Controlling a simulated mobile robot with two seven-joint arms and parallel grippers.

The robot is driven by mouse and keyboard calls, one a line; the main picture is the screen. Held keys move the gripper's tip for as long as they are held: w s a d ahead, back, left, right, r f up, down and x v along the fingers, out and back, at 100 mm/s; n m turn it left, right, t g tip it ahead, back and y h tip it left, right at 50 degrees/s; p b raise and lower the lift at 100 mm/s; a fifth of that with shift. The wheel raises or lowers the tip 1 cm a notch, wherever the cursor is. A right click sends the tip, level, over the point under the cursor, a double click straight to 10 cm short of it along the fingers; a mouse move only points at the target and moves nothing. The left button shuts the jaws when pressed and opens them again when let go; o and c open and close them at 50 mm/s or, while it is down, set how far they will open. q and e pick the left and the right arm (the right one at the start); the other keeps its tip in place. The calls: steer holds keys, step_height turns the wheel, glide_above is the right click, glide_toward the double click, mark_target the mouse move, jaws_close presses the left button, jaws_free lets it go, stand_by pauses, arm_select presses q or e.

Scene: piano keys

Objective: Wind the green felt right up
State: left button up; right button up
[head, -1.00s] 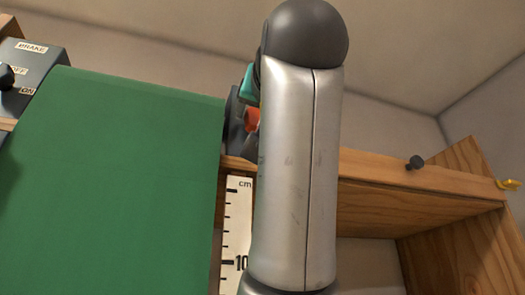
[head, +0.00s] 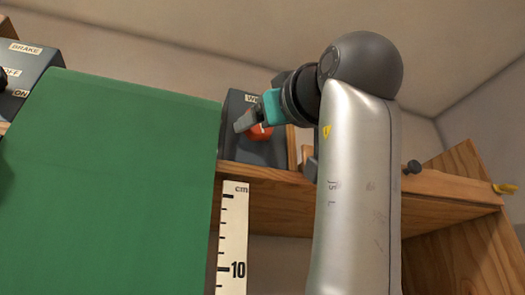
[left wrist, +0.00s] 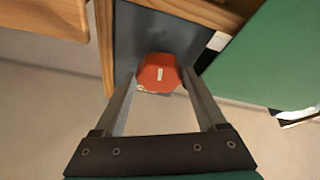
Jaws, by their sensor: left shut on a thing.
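The green felt (head: 120,175) hangs as a wide flat sheet at the left of the head view; its lower end is out of frame. It also shows at the right of the left wrist view (left wrist: 265,60). Right of its top edge is a dark grey box (head: 279,150) with a partly hidden label starting with W and a red knob (head: 260,132). My left gripper (head: 254,123) is at this knob. In the left wrist view the gripper (left wrist: 160,78) has a finger on each side of the red knob (left wrist: 158,72), shut on it. My right gripper is not in view.
A ruler strip (head: 233,235) marked cm and 10 stands right of the felt. A grey box (head: 28,75) labelled BRAKE, OFF and ON is at upper left. A wooden rail (head: 440,185) with a dark peg (head: 412,167) runs right to a wooden side panel (head: 480,215).

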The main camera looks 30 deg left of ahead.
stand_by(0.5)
arm_select(q)
steer(key=o, duration=1.3)
steer(key=shift+w+f, duration=0.1)
